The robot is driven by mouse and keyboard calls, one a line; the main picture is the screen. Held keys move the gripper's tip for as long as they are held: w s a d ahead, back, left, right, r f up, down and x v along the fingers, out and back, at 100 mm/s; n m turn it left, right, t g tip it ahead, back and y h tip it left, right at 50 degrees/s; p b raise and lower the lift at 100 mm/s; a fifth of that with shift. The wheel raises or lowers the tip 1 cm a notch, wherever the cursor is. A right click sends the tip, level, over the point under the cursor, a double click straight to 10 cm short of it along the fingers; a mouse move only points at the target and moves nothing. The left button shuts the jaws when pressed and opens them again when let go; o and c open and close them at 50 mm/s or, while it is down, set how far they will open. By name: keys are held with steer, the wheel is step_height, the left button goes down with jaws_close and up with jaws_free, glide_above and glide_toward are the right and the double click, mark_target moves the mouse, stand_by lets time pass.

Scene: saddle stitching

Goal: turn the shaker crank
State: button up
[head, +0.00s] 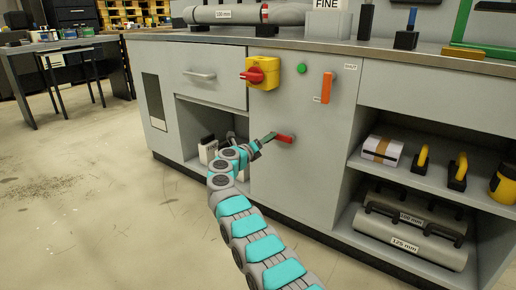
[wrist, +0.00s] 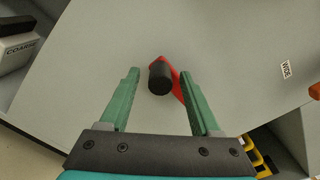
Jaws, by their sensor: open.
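The crank is a red arm (head: 284,138) on the grey front panel of the cabinet, below the yellow switch box. In the wrist view its red arm (wrist: 177,84) slants behind a black knob (wrist: 159,78) that sticks out towards me. My gripper (head: 269,137) is at the left end of the crank in the head view. In the wrist view its two green fingers (wrist: 160,76) are open, one on each side of the knob, with gaps between. The head view does not show the knob clearly, as the gripper is in front of that end.
A yellow box with a red rotary switch (head: 260,73), a green button (head: 301,68) and an orange handle (head: 327,87) are on the panel above the crank. Open shelves at right hold a white box (head: 382,150) and grey cylinders (head: 408,233). The floor at left is clear.

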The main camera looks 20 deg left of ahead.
steer(key=b+v, duration=0.1)
steer(key=v, duration=0.6)
stand_by(0.4)
